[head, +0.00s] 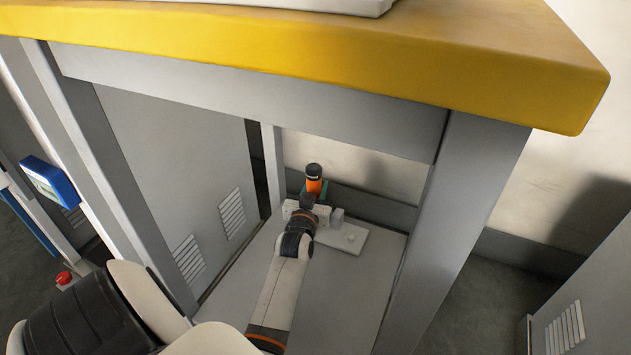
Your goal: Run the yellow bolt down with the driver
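My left arm reaches in from the lower left, under the yellow-edged bench top, to the lower shelf. Its gripper (308,199) is at the far end of the arm, small and seen from behind; its fingers are not clear. An upright orange and black tool (314,182), which looks like the driver, stands right at the gripper, with a green part (325,189) beside it. I cannot tell whether the fingers close on it. No yellow bolt can be made out. My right gripper is out of view.
The thick yellow bench edge (330,52) overhangs the compartment. A grey post (445,225) bounds it on the right, and a vented grey panel (185,150) stands on the left. The shelf (350,300) is bare in front of the plate. A red button (64,278) is at far left.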

